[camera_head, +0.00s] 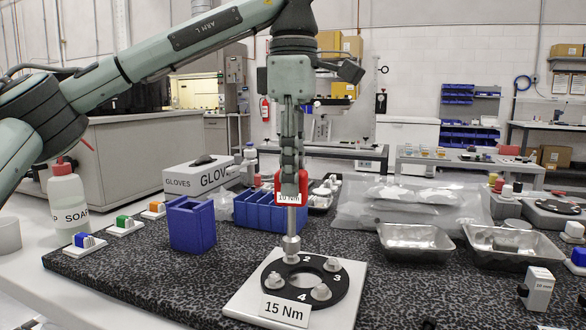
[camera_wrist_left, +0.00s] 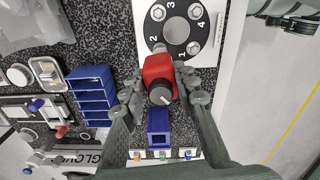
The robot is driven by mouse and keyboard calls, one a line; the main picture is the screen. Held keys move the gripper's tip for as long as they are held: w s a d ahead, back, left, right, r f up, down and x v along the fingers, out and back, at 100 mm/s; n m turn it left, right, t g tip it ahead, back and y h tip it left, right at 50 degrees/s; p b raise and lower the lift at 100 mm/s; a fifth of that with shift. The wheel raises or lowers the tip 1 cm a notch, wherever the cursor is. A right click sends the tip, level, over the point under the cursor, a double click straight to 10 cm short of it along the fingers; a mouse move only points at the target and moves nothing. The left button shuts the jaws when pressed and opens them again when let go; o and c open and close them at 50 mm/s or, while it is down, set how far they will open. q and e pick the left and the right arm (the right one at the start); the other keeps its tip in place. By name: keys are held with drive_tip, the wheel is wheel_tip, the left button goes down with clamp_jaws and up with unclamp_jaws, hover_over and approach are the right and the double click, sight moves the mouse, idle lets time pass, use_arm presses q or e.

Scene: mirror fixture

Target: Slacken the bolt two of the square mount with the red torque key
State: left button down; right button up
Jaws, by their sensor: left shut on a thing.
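The square mount (camera_head: 240,300) is a pale plate with a black ring (camera_head: 262,271) numbered around its bolts and a "15 Nm" label in front. My left gripper (camera_head: 290,180) is shut on the red torque key (camera_head: 304,184), labelled "10 Nm", held upright above the mount. The key's metal socket (camera_head: 291,243) is down at the bolt beside the number 2; I cannot tell whether it is fully seated. In the left wrist view the red key head (camera_wrist_left: 158,70) sits between the fingers (camera_wrist_left: 160,92) and hides bolt two. Other bolts (camera_head: 333,265) stand uncovered. My right gripper is out of view.
A blue box (camera_head: 192,225) and a blue divided bin (camera_head: 262,213) stand left of and behind the mount. Metal trays (camera_head: 415,243) lie to the right, and a small labelled block (camera_head: 538,290) at the far right. The speckled mat (camera_head: 420,290) right of the mount is clear.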

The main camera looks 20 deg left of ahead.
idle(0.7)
use_arm(q)
drive_tip(key=shift+f, duration=0.9)
idle(0.6)
